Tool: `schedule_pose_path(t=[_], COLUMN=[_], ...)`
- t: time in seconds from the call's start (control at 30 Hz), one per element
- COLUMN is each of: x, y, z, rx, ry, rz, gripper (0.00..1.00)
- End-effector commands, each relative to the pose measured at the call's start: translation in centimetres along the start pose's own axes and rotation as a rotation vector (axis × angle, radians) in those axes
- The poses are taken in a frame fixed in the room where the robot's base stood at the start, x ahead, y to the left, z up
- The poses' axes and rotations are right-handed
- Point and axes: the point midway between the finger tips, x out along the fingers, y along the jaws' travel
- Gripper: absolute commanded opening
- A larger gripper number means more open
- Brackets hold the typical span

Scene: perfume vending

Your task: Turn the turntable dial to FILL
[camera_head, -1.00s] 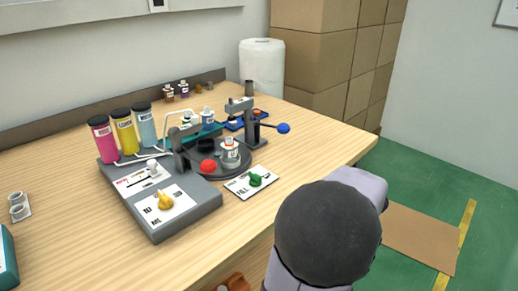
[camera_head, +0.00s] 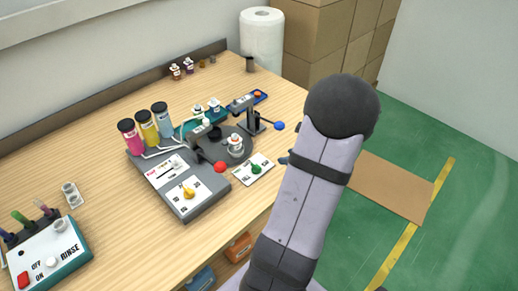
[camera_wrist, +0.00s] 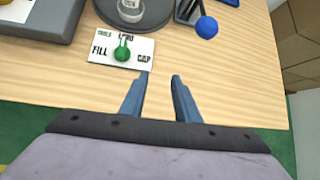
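The green turntable dial (camera_head: 256,168) sits on a white card (camera_head: 266,163) at the table's front edge, beside the dark round turntable (camera_head: 243,133). In the wrist view the dial's green knob (camera_wrist: 122,52) has FILL printed to its left, LOAD above and CAP to its right. Its narrow part seems to point up towards LOAD. My gripper (camera_wrist: 160,76) is open and empty, its two blue fingers apart over the wood, lower right of the knob and not touching it. In the head view my arm hides most of the gripper.
A white-capped bottle (camera_head: 235,148) stands on the turntable. A red-ball lever (camera_head: 219,167) and a yellow dial (camera_head: 188,193) are left of the card. A blue-ball lever (camera_wrist: 206,27) is up and right of my fingers. Bare wood lies around the card's right side.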

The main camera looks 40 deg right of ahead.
Motion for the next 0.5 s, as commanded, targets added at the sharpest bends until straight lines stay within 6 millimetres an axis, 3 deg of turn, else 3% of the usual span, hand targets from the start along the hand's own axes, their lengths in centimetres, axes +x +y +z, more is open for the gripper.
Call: schedule_pose_path(t=[0.03,0.1,0.2,0.5], x=[-0.6,-0.6,-0.6,-0.1], y=[2.2,4.3,6.1,6.9], z=[1.3,1.9,2.4,2.6], rx=[0.027,0.059,0.084,0.096], ry=[-0.019,-0.04,-0.057,-0.066], rz=[0.04,0.075,0.104,0.117], gripper=[0.29,0.29,0.29,0.29])
